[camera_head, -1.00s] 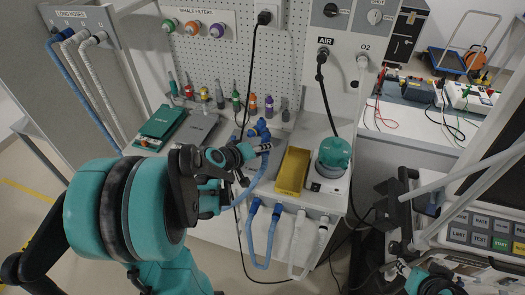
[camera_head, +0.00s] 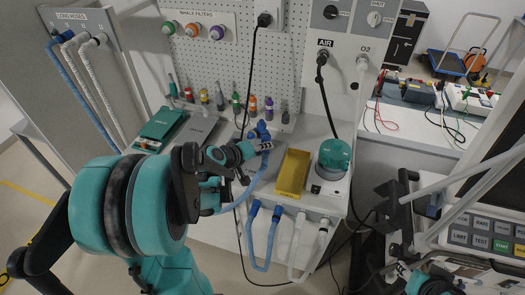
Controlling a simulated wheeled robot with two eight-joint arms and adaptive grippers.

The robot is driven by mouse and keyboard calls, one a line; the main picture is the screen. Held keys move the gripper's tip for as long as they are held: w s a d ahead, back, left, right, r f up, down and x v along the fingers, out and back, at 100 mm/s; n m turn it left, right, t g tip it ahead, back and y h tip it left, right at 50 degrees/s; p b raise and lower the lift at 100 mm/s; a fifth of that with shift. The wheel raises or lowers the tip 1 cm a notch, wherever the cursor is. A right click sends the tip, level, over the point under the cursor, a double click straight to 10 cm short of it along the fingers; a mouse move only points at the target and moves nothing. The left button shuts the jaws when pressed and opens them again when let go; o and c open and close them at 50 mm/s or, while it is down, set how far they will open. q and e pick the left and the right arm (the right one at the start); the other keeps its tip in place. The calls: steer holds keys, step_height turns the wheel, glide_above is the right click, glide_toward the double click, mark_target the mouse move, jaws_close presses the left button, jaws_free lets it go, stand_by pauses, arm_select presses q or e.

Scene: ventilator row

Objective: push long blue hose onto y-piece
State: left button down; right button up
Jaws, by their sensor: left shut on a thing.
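My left gripper (camera_head: 262,147) is shut on the end of a blue hose (camera_head: 264,166) above the middle of the worktop. From the jaws this hose curves down and left, then passes behind my arm. A small blue fitting (camera_head: 262,130), which looks like the y-piece, is just beyond the fingertips. Whether hose and fitting touch is too small to tell. A long blue hose (camera_head: 72,80) hangs from the rack at the left, its lower part hidden by my arm. My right gripper (camera_head: 405,270) shows only partly at the bottom right, and its jaws are unclear.
A yellow tray (camera_head: 305,158) and a teal-topped humidifier (camera_head: 334,155) stand right of the gripper. Green and grey boxes (camera_head: 160,124) lie at the left. Short blue (camera_head: 268,258) and white hoses hang at the front edge. A black cable (camera_head: 249,80) runs down behind the gripper.

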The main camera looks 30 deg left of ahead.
arm_select(q)
steer(key=shift+w+a, duration=0.3)
steer(key=shift+w, duration=0.2)
stand_by(0.8)
steer(key=c, duration=1.2)
jaws_free()
steer(key=shift+o, duration=0.2)
steer(key=v, duration=1.2)
steer(key=shift+d, duration=0.15)
steer(key=s+d+f+m+g+y, duration=0.1)
steer(key=s+d+m, duration=0.3)
steer(key=d, duration=0.4)
steer(key=s+d+f+m+g, duration=0.3)
steer(key=s+d+m, duration=0.1)
steer(key=d, duration=0.5)
steer(key=shift+s+d+m+y, duration=0.35)
steer(key=shift+m+y, duration=0.05)
steer(key=shift+m, duration=0.3)
